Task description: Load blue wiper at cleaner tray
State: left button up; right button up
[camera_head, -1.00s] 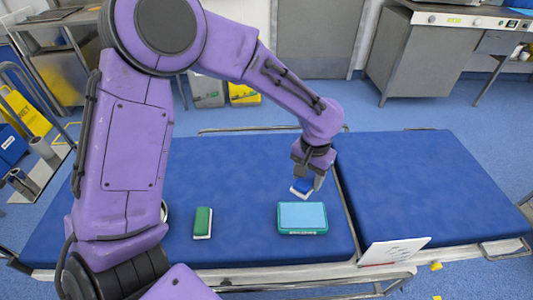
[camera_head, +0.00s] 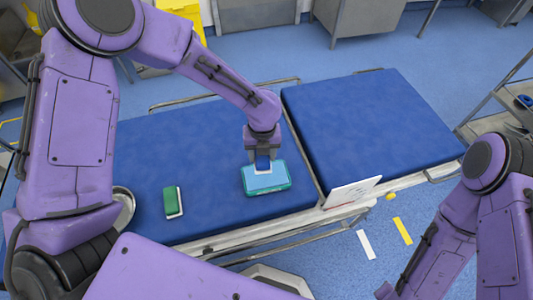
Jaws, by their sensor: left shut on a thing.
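The cleaner tray (camera_head: 280,186) is a teal-green box with a light blue inside, lying on the blue operating table. My left gripper (camera_head: 263,164) points down over the back part of the tray. It is shut on the blue wiper (camera_head: 262,163), a blue block with a white underside. The wiper is over the tray's light blue area; I cannot tell whether it touches it. The fingers hide part of the wiper. My right arm shows at the lower right, but its gripper is not clearly in view.
A green and white wiper (camera_head: 173,201) lies on the table left of the tray. A round metal bowl (camera_head: 124,205) is partly hidden behind my left arm. A white sign (camera_head: 351,191) stands at the table's front edge. The right cushion (camera_head: 370,125) is clear.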

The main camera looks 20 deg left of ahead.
pick_arm(q)
jog(key=m, duration=0.3)
jog(key=d+m, duration=0.1)
jog(key=shift+s+f+m, duration=0.3)
jog(key=shift+f+m, duration=0.05)
jog(key=shift+m, duration=0.05)
jog(key=shift+d+f+m, duration=0.15)
jog(key=shift+m, duration=0.35)
jog(key=shift+f, duration=0.15)
notch_tip(320, 180, down, 6)
jog(key=b, duration=0.6)
jog(key=shift+f, duration=0.3)
jog(key=shift+s+f, duration=0.1)
dwell(1.4)
notch_tip(320, 180, up, 7)
jog(key=p, duration=0.8)
